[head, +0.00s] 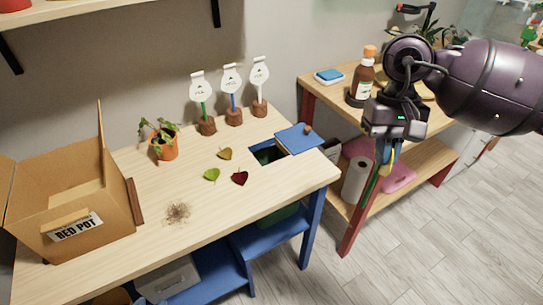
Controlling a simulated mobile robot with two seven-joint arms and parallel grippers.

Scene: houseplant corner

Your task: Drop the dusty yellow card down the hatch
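The hatch (263,160) is a dark square opening in the light wood table, near its right end. Its blue lid (300,139) with a brown knob lies back beside the opening, which is uncovered. My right gripper (388,160) points down at the right, apart from the hatch and in front of the second table. A small yellow strip shows at its fingers, with blue and green beside it; I cannot tell whether this is the yellow card seen edge-on or whether the fingers are closed. No other yellow card shows. My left gripper is out of view.
A brown bottle (361,82) stands on the second table.

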